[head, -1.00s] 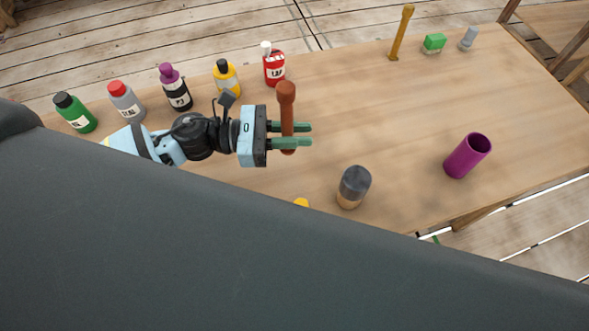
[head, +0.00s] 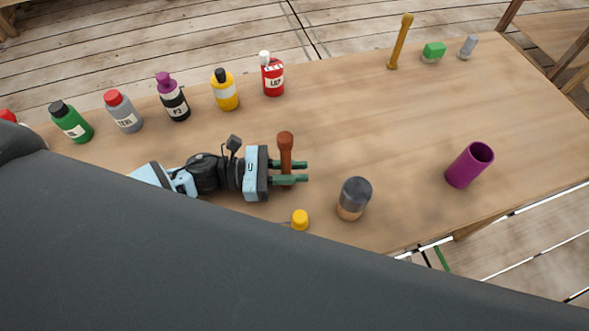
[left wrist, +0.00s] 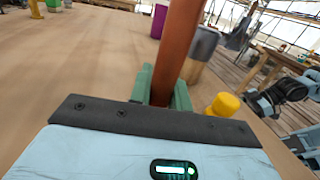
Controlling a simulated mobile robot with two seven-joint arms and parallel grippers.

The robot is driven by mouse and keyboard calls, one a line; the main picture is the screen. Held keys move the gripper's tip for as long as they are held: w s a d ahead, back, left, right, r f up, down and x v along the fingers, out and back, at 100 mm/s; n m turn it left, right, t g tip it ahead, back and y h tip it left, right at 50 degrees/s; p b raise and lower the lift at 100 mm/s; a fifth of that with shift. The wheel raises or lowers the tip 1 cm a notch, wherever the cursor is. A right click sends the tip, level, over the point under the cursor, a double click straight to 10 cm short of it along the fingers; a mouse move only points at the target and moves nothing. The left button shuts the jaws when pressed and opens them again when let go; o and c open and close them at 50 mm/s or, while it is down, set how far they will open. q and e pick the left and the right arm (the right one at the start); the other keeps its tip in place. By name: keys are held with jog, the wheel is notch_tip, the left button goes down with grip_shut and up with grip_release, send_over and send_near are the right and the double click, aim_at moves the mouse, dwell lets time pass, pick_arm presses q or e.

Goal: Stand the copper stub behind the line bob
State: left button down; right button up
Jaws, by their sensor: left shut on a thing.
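The copper stub is a reddish-brown rod with a wider head (head: 285,142); I take it for the task's stub. My left gripper (head: 288,179) is shut on it and holds it upright over the near left part of the table. In the left wrist view the rod (left wrist: 177,50) rises between the green fingers (left wrist: 162,88). Its lower end is hidden, so I cannot tell whether it touches the table. I cannot tell for sure which thing is the line bob. A grey-topped cylinder with a tan base (head: 354,198) stands right of the gripper.
A yellow-topped piece (head: 300,219) is close to the gripper. A purple cup (head: 470,164) stands right. Several bottles line the back left, including a red one (head: 273,77). A golden post (head: 401,42), green block (head: 433,52) and grey piece (head: 467,47) are at the back. The table's middle is clear.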

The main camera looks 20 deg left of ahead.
pick_arm(q)
jog(key=shift+f, duration=0.15)
jog(key=shift+f, duration=0.15)
jog(key=c, duration=1.3)
grip_release()
pick_arm(e)
jog(key=shift+f, duration=0.1)
pick_arm(q)
jog(key=shift+a, duration=0.2)
jog(key=b+v, duration=0.2)
jog(key=v, duration=0.8)
jog(key=shift+s, duration=0.15)
jog(key=shift+v, duration=0.8)
pick_arm(e)
jog(key=shift+s+a+f, duration=0.1)
jog(key=shift+s+f, duration=0.25)
jog(key=shift+f, duration=0.35)
jog(key=shift+s+f, duration=0.3)
jog(key=shift+f, duration=0.35)
